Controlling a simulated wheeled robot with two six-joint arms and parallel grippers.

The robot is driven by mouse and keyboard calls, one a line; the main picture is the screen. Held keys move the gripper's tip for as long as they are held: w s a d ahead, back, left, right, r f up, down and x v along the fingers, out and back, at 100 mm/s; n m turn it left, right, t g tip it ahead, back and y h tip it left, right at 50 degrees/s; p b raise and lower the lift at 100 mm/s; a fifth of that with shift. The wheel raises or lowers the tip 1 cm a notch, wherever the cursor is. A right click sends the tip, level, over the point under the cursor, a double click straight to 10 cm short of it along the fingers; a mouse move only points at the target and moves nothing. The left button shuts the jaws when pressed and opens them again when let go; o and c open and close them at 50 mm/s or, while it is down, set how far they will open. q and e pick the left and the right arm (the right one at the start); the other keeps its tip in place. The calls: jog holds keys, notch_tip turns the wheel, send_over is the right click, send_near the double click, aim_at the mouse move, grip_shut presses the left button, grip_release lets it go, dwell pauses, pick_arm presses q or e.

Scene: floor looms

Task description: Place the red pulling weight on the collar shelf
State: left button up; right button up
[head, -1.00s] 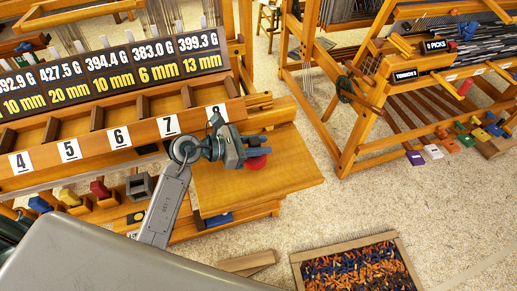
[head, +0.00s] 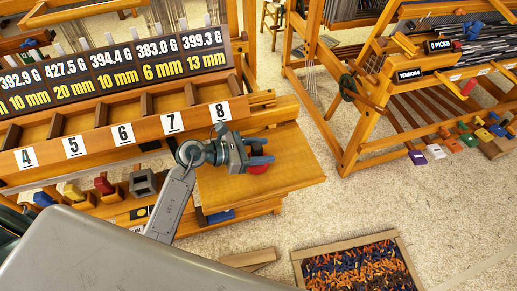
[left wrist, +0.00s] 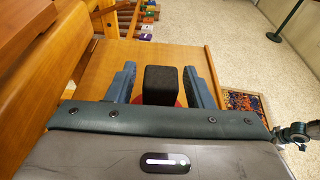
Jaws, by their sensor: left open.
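The red pulling weight shows as a red disc (head: 257,168), partly hidden under my left gripper (head: 263,151). It is on or just above a flat wooden board. In the left wrist view a black block (left wrist: 161,84) stands between the fingers, with a red rim (left wrist: 178,102) behind its base. My left gripper (left wrist: 160,90) is open, one blue finger on each side of the block, with gaps visible. No shelf is labelled as the collar shelf; a wooden shelf (head: 143,138) with compartments numbered 4 to 8 is left of the gripper.
The wooden board (head: 295,160) is otherwise bare. Coloured weights (head: 73,191) and a grey hollow block (head: 142,183) are below the numbered shelf. A framed tray of blue and orange pieces (head: 296,262) lies on the floor. Another loom (head: 345,150) stands right, beyond open carpet.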

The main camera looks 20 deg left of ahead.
pick_arm(q)
jog(key=shift+r, duration=0.2)
jog(key=shift+s+a+f, duration=0.1)
jog(key=shift+s+a, duration=0.05)
jog(key=shift+a, duration=0.2)
jog(key=b+v, duration=0.2)
jog(key=v, duration=0.7)
jog(key=shift+b+v, duration=0.35)
jog(key=shift+v, duration=0.8)
jog(key=shift+d, duration=0.1)
jog(key=shift+s, duration=0.1)
